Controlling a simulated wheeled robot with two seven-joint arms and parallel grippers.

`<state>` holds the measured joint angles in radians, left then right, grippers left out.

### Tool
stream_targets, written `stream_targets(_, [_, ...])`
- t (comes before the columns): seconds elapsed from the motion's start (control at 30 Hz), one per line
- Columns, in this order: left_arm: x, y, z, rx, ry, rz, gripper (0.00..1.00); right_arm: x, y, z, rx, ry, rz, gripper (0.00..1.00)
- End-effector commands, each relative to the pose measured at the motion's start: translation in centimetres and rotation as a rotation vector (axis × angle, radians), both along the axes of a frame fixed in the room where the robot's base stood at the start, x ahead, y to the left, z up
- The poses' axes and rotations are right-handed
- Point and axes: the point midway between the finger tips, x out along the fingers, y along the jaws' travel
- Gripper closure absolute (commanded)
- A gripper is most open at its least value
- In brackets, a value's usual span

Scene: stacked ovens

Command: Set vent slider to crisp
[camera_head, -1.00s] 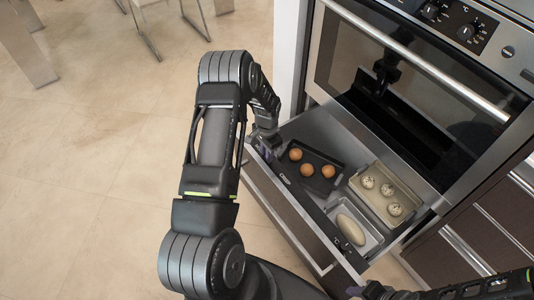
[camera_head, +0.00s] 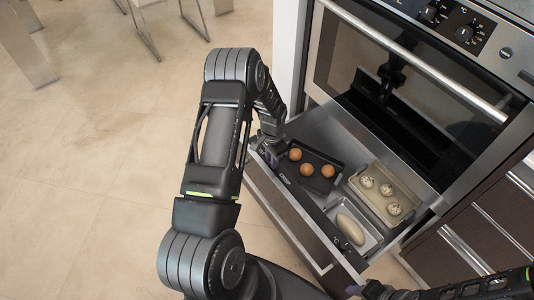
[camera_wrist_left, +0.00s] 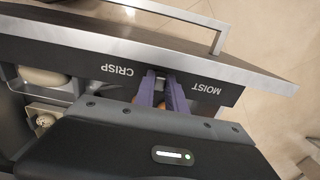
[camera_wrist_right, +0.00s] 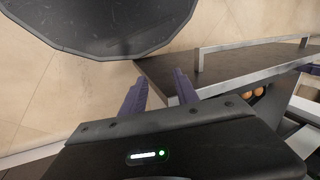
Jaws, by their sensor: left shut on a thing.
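The vent slider (camera_wrist_left: 160,76) is a small dark piece on the inner face of the drawer front, between the labels CRISP (camera_wrist_left: 117,70) and MOIST (camera_wrist_left: 202,88). It sits closer to the CRISP lettering, partly hidden by my fingers. My left gripper (camera_wrist_left: 162,94) is shut on it; in the head view the gripper (camera_head: 268,142) is at the left end of the open drawer (camera_head: 290,205). My right gripper (camera_wrist_right: 158,92) is open and empty, outside the drawer front, with visible space between its fingers.
The drawer holds a dark tray (camera_head: 322,163) with brown eggs, a beige tray (camera_head: 378,181) with speckled eggs and a metal tray (camera_head: 368,240) with a pale oval loaf. The oven door (camera_head: 420,100) above is closed. The floor (camera_head: 90,180) at left is clear.

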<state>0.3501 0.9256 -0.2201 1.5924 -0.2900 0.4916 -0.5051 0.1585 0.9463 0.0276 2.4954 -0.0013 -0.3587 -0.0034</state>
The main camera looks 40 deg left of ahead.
Motion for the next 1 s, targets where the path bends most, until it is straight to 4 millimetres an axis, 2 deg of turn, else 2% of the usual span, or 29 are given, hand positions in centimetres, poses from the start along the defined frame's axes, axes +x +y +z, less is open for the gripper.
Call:
stream_targets(0.03, [-0.2, -1.0, 0.2, -0.001, 0.0, -0.004, 1.0, 0.0, 0.0, 0.3, 0.0, 0.0, 0.0, 0.64])
stream_targets(0.1, [-0.6, -1.6, 0.1, -0.001, 0.001, -0.002, 1.0, 0.0, 0.0, 0.4, 0.0, 0.0, 0.0, 0.64])
stream_targets(0.37, [-0.7, -1.9, 0.0, -0.003, 0.002, 0.0, 1.0, 0.0, 0.0, 0.3, 0.0, 0.0, 0.0, 0.64])
stream_targets(0.4, [-0.7, -1.9, 0.0, -0.003, 0.002, 0.0, 0.84, 0.0, 0.0, 0.3, 0.0, 0.0, 0.0, 0.64])
stream_targets(0.67, [-0.6, -1.9, 0.0, -0.002, 0.001, -0.001, 0.62, 0.0, 0.0, 0.3, 0.0, 0.0, 0.0, 0.64])
stream_targets(1.0, [-0.6, -1.7, 0.4, 0.0, -0.001, 0.0, 0.62, 0.0, 0.0, 0.3, 0.0, 0.0, 0.0, 0.64])
